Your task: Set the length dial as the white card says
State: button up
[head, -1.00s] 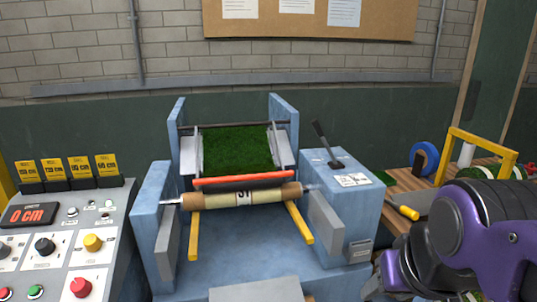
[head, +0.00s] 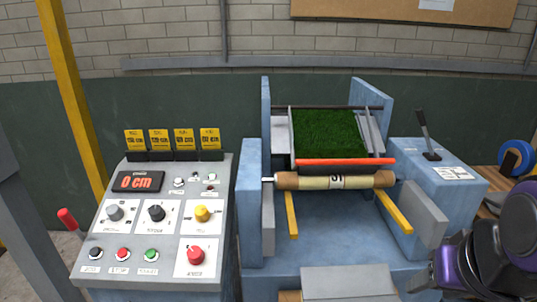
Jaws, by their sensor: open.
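The grey control panel (head: 225,190) stands left of the blue machine. Its display (head: 137,182) reads 0 cm in red. Below it, on white plates, are a grey knob (head: 115,213), a black knob (head: 156,212) and a yellow knob (head: 202,212). A red knob (head: 196,255) sits lower right. Their labels are too small to read, so I cannot tell which is the length dial. A white card or label (head: 450,174) lies on the blue block at right; its text is unreadable. My gripper is not in view; only purple arm links show at lower right.
Several yellow cards (head: 159,140) stand in black holders atop the panel. Black, red and green buttons (head: 122,254) line its lower left. The machine holds green turf (head: 328,135) and a roll (head: 335,181). A black lever (head: 427,133) rises at right. A yellow post (head: 69,90) stands at left.

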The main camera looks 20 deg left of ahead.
aim_at(115, 213)
jog(key=k+j, duration=0.1)
jog(key=j, duration=1.55)
jog(key=k, duration=0.05)
